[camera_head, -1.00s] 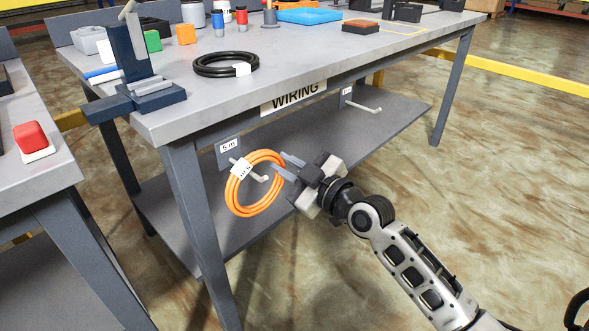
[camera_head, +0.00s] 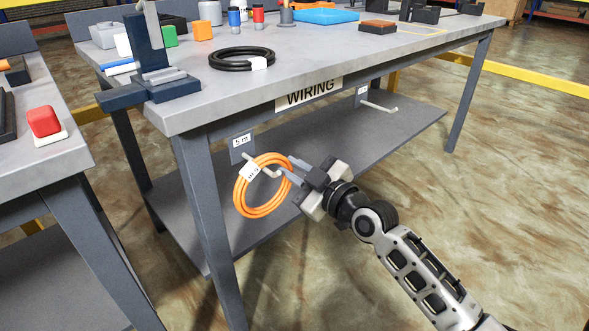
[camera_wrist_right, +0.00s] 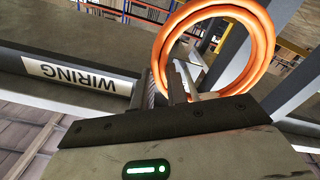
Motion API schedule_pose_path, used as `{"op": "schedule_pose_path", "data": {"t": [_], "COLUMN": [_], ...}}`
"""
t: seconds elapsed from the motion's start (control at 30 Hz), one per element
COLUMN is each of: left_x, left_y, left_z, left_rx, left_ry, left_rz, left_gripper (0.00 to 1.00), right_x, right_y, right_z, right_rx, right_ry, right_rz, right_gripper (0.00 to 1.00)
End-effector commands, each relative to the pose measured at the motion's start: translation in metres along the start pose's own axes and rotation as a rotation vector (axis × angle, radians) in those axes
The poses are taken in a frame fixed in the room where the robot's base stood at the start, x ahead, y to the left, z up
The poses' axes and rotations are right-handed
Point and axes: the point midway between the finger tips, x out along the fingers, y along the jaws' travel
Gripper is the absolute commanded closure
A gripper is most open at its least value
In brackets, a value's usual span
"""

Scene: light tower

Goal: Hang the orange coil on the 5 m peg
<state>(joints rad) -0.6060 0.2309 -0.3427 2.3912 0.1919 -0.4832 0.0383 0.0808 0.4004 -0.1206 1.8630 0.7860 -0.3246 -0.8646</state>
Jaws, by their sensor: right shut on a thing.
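The orange coil (camera_head: 262,211) is a ring of several turns with a white tag (camera_head: 252,171). It hangs upright below the table's front edge, and also shows in the right wrist view (camera_wrist_right: 262,42). My right gripper (camera_head: 289,171) is shut on the coil's right side. The pale 5 m peg (camera_head: 269,170) sticks out from a grey plate marked 5 m (camera_head: 241,148). In the head view its hooked tip shows within the ring's opening; I cannot tell whether the peg passes through the ring. My left gripper is not in view.
The grey table (camera_head: 370,50) has a WIRING label (camera_head: 309,92) on its front edge and a lower shelf (camera_head: 350,144). A second peg (camera_head: 380,107) is further right. A black coil (camera_head: 240,58) lies on the tabletop. A table leg (camera_head: 207,215) stands left of the orange coil.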

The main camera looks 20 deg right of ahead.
Motion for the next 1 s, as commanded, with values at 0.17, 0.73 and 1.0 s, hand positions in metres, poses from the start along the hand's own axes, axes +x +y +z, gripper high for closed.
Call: {"op": "schedule_pose_path", "data": {"t": [0.17,0.73,1.0], "left_x": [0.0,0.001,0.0], "left_y": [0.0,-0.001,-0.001], "left_z": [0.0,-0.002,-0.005], "left_rx": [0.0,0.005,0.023], "left_ry": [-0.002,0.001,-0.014], "left_rz": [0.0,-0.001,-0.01], "left_gripper": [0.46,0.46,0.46], "right_x": [0.0,-0.003,-0.047], "right_y": [0.001,0.0,0.0], "right_z": [-0.002,0.001,0.0], "right_rx": [0.001,-0.001,-0.003], "right_ry": [0.004,-0.002,-0.005], "right_rz": [0.002,-0.001,-0.004], "right_gripper": [1.0,0.59,0.59]}}
